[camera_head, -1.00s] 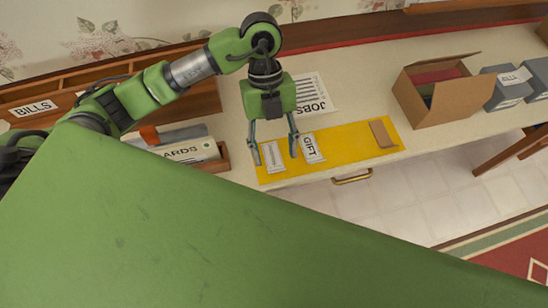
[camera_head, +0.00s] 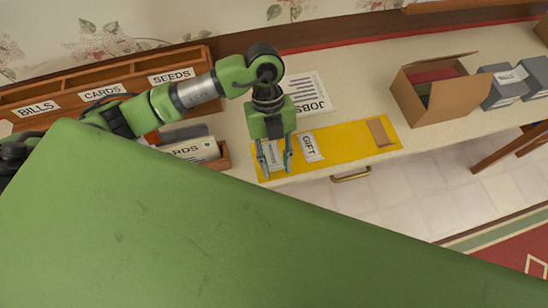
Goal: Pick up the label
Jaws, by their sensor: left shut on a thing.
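My left gripper (camera_head: 277,172) reaches down over the left end of the yellow mat (camera_head: 345,142). Its fingers are closed in on a white label (camera_head: 274,154), one finger on each side of it. The label's print cannot be read, and the fingers partly cover it. A second white label, marked GIFT (camera_head: 309,147), lies on the mat just right of the gripper, apart from it. My right gripper is not in view.
A brown piece (camera_head: 379,132) lies at the mat's right end. A JOBS sheet (camera_head: 308,93) lies behind. An open cardboard box (camera_head: 435,90) and grey boxes (camera_head: 506,88) stand right. A wooden sorter (camera_head: 60,95) and a card tray (camera_head: 222,158) are left.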

